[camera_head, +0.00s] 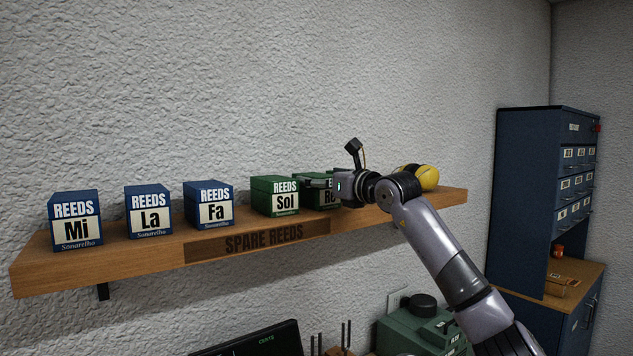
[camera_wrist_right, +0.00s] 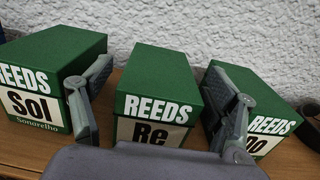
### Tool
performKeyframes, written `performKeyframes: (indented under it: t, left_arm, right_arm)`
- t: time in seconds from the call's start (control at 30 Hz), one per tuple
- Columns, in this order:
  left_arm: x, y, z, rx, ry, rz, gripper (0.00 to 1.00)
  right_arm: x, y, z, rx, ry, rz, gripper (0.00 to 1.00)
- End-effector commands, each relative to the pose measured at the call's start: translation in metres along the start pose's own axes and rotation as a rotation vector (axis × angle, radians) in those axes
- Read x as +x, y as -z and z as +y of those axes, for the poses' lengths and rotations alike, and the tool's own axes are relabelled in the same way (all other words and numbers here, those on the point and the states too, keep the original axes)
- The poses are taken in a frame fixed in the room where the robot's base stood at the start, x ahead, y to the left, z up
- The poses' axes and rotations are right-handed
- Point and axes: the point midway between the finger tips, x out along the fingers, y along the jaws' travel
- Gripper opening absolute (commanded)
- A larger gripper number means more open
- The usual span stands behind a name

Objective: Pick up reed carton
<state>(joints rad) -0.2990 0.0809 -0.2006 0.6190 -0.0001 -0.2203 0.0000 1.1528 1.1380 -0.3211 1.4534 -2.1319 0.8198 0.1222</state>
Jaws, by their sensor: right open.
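Reed cartons stand in a row on a wooden shelf (camera_head: 150,256): blue Mi (camera_head: 76,220), La (camera_head: 149,210) and Fa (camera_head: 209,204), then green Sol (camera_head: 275,195) and Re (camera_head: 316,199). My right gripper (camera_head: 322,184) is at the Re carton and partly hides it. In the right wrist view, the open right gripper (camera_wrist_right: 158,112) has one finger on each side of the Re carton (camera_wrist_right: 158,90), which stands between them. The Sol carton (camera_wrist_right: 50,75) is left of the fingers and a green Do carton (camera_wrist_right: 250,90) is right of them. My left gripper is not in view.
Neighbouring cartons stand close outside both fingers. A yellow rounded object (camera_head: 428,177) lies farther right on the shelf. The textured wall (camera_head: 250,80) is behind. A dark blue drawer cabinet (camera_head: 525,200) stands at right, and a green machine (camera_head: 415,330) is below the shelf.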

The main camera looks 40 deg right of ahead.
Motion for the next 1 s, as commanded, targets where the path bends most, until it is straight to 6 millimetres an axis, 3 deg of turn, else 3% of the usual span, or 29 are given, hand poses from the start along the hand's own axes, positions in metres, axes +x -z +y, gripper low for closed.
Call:
performKeyframes:
  t: [0.1,0.43,1.0]
  left_arm:
    - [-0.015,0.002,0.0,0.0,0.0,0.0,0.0]
    - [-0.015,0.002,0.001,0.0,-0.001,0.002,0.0]
    - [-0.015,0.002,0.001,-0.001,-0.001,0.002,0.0]
  right_arm:
    - [0.016,-0.003,0.0,0.003,-0.001,0.003,0.8]
    - [0.022,0.0,0.0,0.0,0.0,0.0,0.8]
    - [0.022,0.0,0.0,0.0,0.0,0.0,0.42]
